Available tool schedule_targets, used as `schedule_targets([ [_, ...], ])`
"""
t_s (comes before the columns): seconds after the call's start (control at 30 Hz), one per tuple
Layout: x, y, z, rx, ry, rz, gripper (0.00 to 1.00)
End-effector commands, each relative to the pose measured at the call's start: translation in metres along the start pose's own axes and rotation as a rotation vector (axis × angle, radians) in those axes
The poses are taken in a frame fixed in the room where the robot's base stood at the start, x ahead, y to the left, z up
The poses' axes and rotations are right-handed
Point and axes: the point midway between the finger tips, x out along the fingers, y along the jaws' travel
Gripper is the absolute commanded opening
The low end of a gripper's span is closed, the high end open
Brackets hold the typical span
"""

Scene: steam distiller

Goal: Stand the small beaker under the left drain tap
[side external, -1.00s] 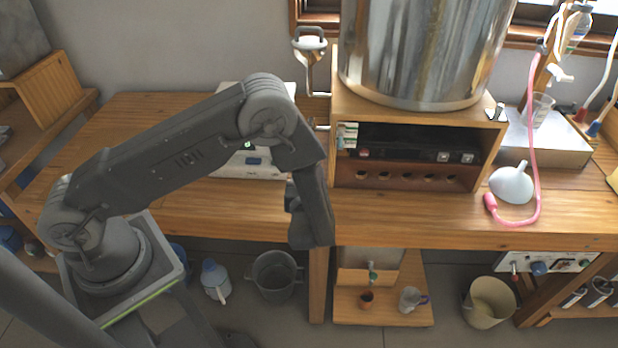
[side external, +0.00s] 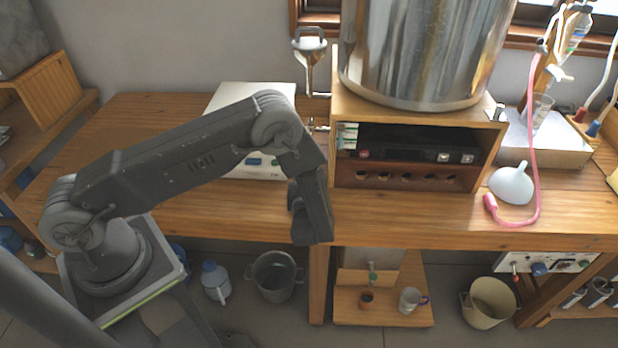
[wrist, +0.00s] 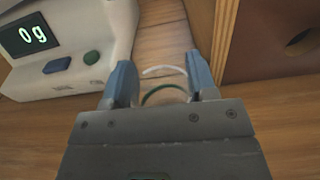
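A clear round rim, with a white arc and a green arc, fills the gap between my two blue fingertips in the wrist view. I take it for the small beaker (wrist: 163,71); its lower part is hidden. My gripper (wrist: 162,80) appears shut on it, above the wooden bench. In the side view my gripper hangs near the bench's front edge, left of the wooden box, and its fingertips and the beaker cannot be made out. A small metal fitting, likely the left drain tap (side external: 319,126), sticks out left of the box under a metal funnel (side external: 310,48).
A white scale (side external: 262,172) reading 0 g (wrist: 32,34) stands left of my gripper. The wooden box (side external: 420,112) carries a large steel vessel (side external: 425,50). A white funnel (side external: 511,184) and a pink hose lie to the right. The bench front right of my gripper is clear.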

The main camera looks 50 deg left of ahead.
Motion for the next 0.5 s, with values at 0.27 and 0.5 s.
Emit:
schedule_targets([
  [0.27, -0.0001, 0.0000, 0.0002, 0.000, 0.000, 0.000, 0.78],
  [0.5, 0.0000, 0.0000, 0.0010, 0.000, 0.000, 0.000, 0.78],
])
